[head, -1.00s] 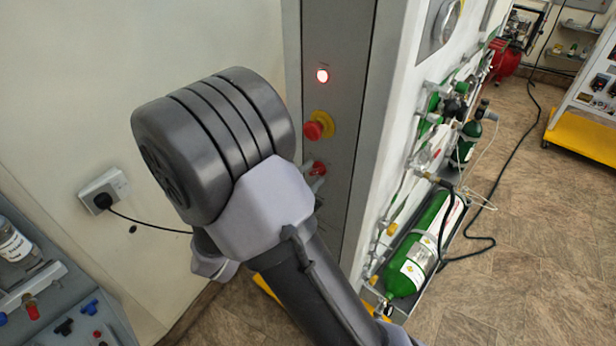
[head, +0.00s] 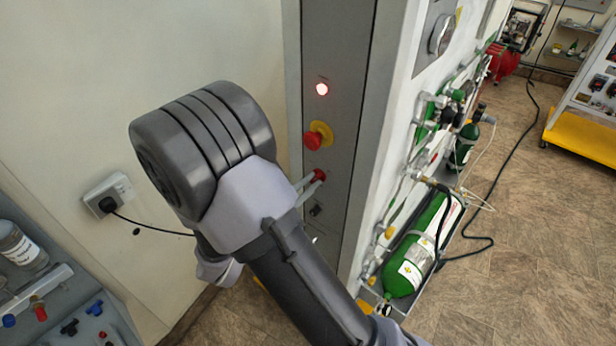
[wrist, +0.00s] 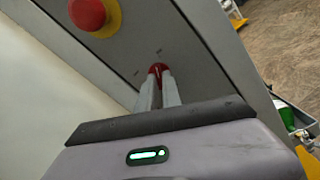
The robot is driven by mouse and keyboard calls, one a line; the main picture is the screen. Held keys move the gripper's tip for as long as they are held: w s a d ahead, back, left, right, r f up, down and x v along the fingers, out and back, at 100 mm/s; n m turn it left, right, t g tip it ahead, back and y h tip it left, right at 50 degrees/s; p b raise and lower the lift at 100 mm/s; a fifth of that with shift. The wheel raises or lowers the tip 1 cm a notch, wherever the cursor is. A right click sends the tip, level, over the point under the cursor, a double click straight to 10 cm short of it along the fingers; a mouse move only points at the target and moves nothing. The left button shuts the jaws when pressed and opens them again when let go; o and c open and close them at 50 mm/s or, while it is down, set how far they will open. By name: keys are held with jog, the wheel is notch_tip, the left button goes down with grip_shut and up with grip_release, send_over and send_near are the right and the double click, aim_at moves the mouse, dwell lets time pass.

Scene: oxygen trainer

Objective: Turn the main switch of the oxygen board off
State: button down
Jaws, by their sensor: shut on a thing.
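The oxygen board's grey panel (head: 345,120) carries a small red switch knob (head: 320,174) below a larger red mushroom button on a yellow ring. My gripper (head: 311,182) is at the small red knob, with its two pale fingertips closed on it from the front left. In the wrist view the knob (wrist: 156,69) shows between and just beyond the fingertips (wrist: 158,90). The fingers hide part of it, so its exact turn angle cannot be read.
The mushroom button (head: 315,137) sits close above my fingers. A small black switch (head: 315,210) is just below. A wall socket (head: 107,195) and a grey bench (head: 65,305) are on the left.

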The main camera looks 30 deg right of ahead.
jog(key=n+p, duration=0.3)
jog(key=shift+s+r+n+p, duration=0.1)
jog(key=shift+r+n+p, duration=0.2)
jog(key=shift+n, duration=0.1)
jog(key=n+p, duration=0.3)
jog(key=shift+f+n, duration=0.1)
jog(key=shift+n, duration=0.2)
jog(key=n+p, duration=0.3)
jog(key=n, duration=0.1)
jog(key=shift+s, duration=0.1)
jog(key=shift+f+n+p, duration=0.1)
jog(key=shift+n+p, duration=0.95)
jog(key=shift+n, duration=0.75)
jog(key=c, duration=1.5)
grip_release()
